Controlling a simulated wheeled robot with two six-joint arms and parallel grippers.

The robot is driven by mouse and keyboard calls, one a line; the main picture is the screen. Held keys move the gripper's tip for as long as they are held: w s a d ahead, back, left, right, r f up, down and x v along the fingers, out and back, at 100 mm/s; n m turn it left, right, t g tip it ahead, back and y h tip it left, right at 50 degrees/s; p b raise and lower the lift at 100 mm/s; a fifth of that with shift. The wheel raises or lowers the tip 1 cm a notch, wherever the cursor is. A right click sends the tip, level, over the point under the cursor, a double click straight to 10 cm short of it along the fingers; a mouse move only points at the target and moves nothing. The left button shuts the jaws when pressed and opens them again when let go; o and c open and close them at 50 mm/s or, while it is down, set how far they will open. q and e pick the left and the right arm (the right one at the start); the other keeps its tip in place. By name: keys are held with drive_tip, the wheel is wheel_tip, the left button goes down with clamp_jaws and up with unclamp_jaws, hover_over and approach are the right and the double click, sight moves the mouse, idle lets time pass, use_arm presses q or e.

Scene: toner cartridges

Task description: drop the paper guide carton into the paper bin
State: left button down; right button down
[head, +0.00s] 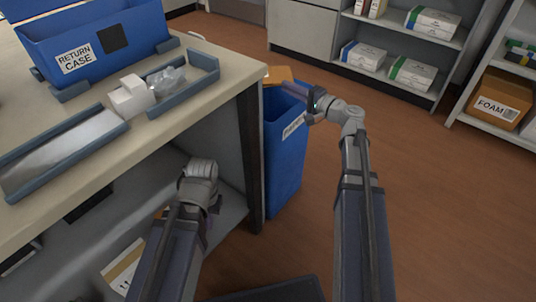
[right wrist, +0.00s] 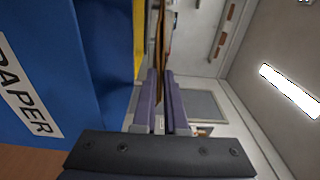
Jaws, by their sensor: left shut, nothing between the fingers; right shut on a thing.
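The paper guide carton (head: 279,75) is a flat tan piece at the top of the blue paper bin (head: 285,160). My right gripper (head: 292,92) is shut on it at the bin's rim. In the right wrist view the carton (right wrist: 160,40) is seen edge-on as a thin brown strip between the fingers (right wrist: 160,85), beside the blue bin wall (right wrist: 75,60) with its PAPER label. I cannot tell how far the carton is over the opening. My left gripper (head: 212,208) is shut and empty, low beside the workbench, mostly hidden by its own arm.
The workbench (head: 225,75) stands directly left of the bin and holds a blue RETURN CASE bin (head: 95,45), trays and a small white box (head: 130,95). Shelves with cartons stand at the back right. The floor right of the bin is clear.

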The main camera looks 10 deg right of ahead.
drive_tip(key=shift+f, duration=0.15)
drive_tip(key=c, duration=0.9)
unclamp_jaws()
drive_tip(key=shift+v, duration=3.95)
